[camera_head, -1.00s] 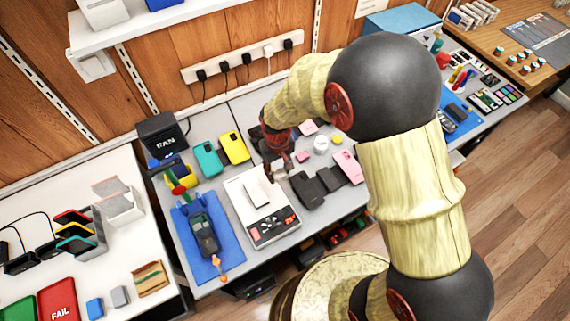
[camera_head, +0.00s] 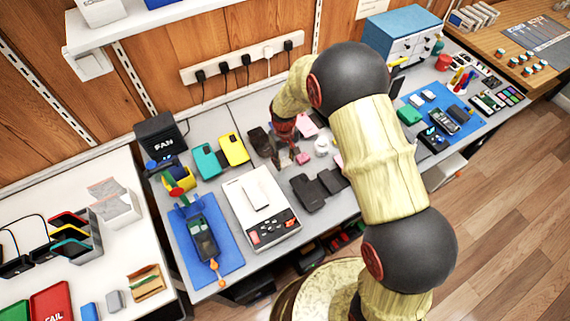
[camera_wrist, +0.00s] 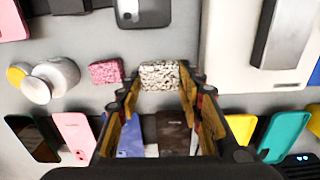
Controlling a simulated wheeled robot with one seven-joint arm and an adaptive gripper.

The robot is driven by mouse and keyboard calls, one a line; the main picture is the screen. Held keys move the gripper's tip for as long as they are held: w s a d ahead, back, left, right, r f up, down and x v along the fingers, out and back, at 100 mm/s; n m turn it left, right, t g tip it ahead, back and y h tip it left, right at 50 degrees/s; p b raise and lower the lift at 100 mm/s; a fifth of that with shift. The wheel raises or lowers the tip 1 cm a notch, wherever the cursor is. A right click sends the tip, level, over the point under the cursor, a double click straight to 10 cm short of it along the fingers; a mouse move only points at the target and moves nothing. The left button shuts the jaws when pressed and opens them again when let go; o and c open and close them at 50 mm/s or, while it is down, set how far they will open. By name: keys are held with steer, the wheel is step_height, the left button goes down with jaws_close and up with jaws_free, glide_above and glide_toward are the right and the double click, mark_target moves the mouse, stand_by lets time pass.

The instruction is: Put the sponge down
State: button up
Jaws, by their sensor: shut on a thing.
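A speckled grey-and-white sponge block (camera_wrist: 160,75) sits between the fingertips of my gripper (camera_wrist: 160,82) in the wrist view. The fingers are shut on it from both sides. Whether its underside touches the table cannot be told. In the head view my gripper (camera_head: 287,160) is low over the grey table, right of the white scale; the sponge cannot be made out there. A small pink block (camera_wrist: 106,72) lies just left of the held sponge in the wrist view, apart from it; it also shows in the head view (camera_head: 303,158).
The white scale (camera_head: 285,232) bears a pale slab (camera_head: 256,194). Dark phones (camera_head: 308,191) lie in front of my gripper. A white round jar (camera_wrist: 52,78) stands left in the wrist view. Several phones, including a pink one (camera_wrist: 76,135), lie behind the sponge. Bare table surrounds the blocks.

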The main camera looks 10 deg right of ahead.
mark_target(285, 163)
steer(key=shift+w+d+f, duration=0.15)
steer(key=shift+w+f, duration=0.15)
steer(key=shift+f, duration=0.15)
steer(key=shift+w+f+b, duration=0.2)
steer(key=shift+f+b, duration=0.2)
steer(key=shift+f, duration=1.25)
steer(key=shift+f, duration=0.1)
steer(key=o, duration=1.2)
